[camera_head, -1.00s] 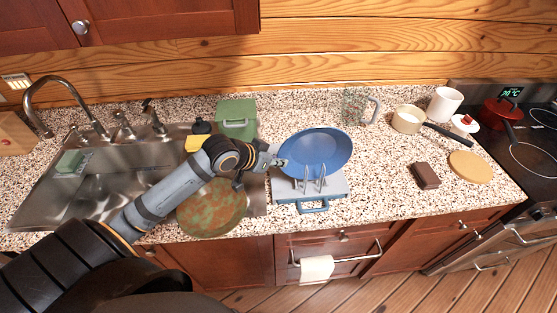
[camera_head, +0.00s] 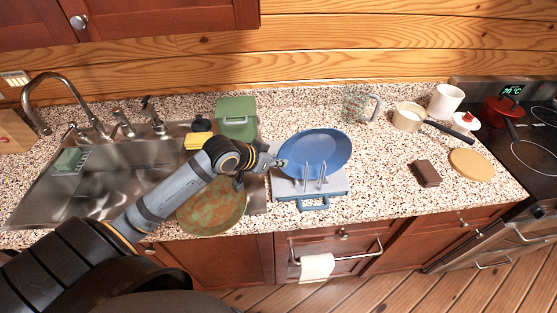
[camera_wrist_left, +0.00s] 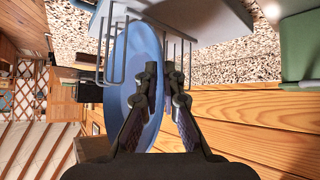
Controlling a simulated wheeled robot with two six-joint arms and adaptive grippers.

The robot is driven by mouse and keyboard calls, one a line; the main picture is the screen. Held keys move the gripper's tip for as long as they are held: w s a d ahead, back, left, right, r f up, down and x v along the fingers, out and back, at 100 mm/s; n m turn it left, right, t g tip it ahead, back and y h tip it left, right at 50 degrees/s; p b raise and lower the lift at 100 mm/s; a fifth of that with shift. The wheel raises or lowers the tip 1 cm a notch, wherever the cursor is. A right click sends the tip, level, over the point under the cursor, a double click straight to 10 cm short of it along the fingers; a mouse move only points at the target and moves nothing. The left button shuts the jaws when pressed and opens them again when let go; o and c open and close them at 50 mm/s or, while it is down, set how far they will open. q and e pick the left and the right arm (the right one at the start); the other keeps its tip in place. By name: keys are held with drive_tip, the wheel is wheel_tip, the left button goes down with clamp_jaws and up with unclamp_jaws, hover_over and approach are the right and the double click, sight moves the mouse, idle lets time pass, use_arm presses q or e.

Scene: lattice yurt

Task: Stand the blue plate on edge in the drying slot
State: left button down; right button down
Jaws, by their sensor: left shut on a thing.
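The blue plate (camera_head: 318,150) stands tilted on edge at the drying rack (camera_head: 288,188), a pale grey-blue base with upright wire prongs. My left gripper (camera_head: 277,162) is shut on the plate's left rim. In the left wrist view the plate (camera_wrist_left: 139,80) lies at the gripper (camera_wrist_left: 160,85), and its edge is between the rack's wire loops (camera_wrist_left: 177,52). Whether the plate's lower edge touches the base is hard to tell. My right gripper is not in view.
A green-brown round plate (camera_head: 211,210) is under my left forearm at the sink's (camera_head: 100,187) right. A green bin (camera_head: 237,118) stands behind. A glass measuring cup (camera_head: 356,105), a saucepan (camera_head: 408,118) and a brown block (camera_head: 425,173) are to the right.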

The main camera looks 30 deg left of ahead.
use_arm(q)
drive_tip(key=shift+f, duration=0.1)
drive_tip(key=c, duration=1.4)
unclamp_jaws()
drive_tip(key=shift+c, duration=0.2)
wheel_tip(320, 180, up, 10)
